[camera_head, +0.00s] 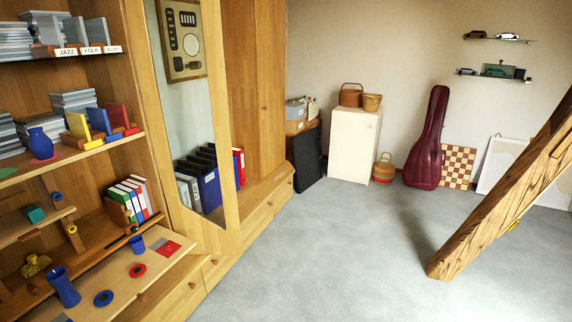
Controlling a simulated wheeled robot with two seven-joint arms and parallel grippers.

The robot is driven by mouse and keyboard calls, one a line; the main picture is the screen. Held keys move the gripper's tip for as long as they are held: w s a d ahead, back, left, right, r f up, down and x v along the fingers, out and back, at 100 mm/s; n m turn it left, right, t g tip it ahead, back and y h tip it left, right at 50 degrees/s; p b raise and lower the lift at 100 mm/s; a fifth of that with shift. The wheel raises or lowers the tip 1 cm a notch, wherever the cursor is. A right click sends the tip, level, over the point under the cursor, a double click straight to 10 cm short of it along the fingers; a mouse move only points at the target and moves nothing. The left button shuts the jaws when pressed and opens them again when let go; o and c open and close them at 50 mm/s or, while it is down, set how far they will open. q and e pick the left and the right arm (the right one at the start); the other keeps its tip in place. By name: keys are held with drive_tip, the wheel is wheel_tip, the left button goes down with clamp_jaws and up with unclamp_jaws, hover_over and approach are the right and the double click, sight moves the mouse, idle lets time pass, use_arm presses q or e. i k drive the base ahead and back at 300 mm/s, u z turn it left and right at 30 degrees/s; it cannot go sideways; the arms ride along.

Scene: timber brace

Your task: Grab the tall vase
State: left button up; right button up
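A tall, narrow blue vase (66,289) stands on the low wooden desk surface at the lower left. A short blue cup (137,245) stands farther back on the desk. Neither of my grippers shows in the head view, so their distance from the vases cannot be told.
The wooden desk (118,271) also bears a blue ring (103,299), a red disc (138,270) and a red square (168,248). A yellow object (36,265) sits behind the tall vase. A slanted timber beam (480,218) stands at right. Grey carpet (330,250) is clear.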

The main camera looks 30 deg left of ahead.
sight(58, 278)
drive_tip(key=u, duration=0.05)
drive_tip(key=i, duration=1.65)
drive_tip(key=u, duration=1.1)
drive_tip(key=i, duration=0.85)
drive_tip(key=u, duration=1)
